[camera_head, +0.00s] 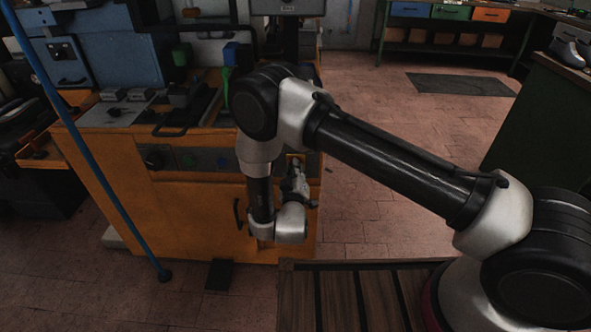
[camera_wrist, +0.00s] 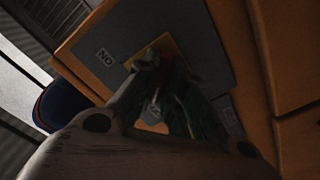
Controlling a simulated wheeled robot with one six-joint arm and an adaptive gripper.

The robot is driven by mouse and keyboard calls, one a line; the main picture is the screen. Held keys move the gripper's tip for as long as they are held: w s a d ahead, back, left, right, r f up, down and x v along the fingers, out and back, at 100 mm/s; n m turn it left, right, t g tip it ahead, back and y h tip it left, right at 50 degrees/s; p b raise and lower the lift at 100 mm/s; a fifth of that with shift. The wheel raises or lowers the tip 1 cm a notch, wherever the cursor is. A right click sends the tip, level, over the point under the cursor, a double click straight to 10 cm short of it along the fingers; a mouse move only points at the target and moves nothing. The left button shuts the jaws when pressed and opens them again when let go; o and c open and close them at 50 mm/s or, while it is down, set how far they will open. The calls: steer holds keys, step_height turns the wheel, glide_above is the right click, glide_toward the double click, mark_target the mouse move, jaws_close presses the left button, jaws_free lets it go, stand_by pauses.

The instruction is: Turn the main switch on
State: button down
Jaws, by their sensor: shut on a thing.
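The main switch (camera_wrist: 166,44) shows in the wrist view as a yellow plate with a dark reddish part, mostly covered by my fingers. It sits on a grey panel (camera_wrist: 150,22) beside a white label (camera_wrist: 105,57) reading ON, seen tilted. My gripper (camera_wrist: 162,64) is shut on the switch's handle, with its fingertips at the yellow plate. The handle's exact angle is hidden. In the head view my gripper (camera_head: 296,172) is at the right end of the orange machine's front panel, and my arm and fingers hide most of the switch.
The orange machine (camera_head: 190,225) carries a black knob (camera_head: 153,158), a green button (camera_head: 189,159) and a blue button (camera_head: 222,162) left of my wrist. A blue pole (camera_head: 88,150) stands in front. A dark pedal (camera_head: 219,274) lies on the floor.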

steer(key=shift+m, duration=8.2)
steer(key=shift+f+m, duration=0.1)
steer(key=shift+m, duration=0.2)
steer(key=c, duration=1.5)
jaws_free()
steer(key=shift+s, duration=0.15)
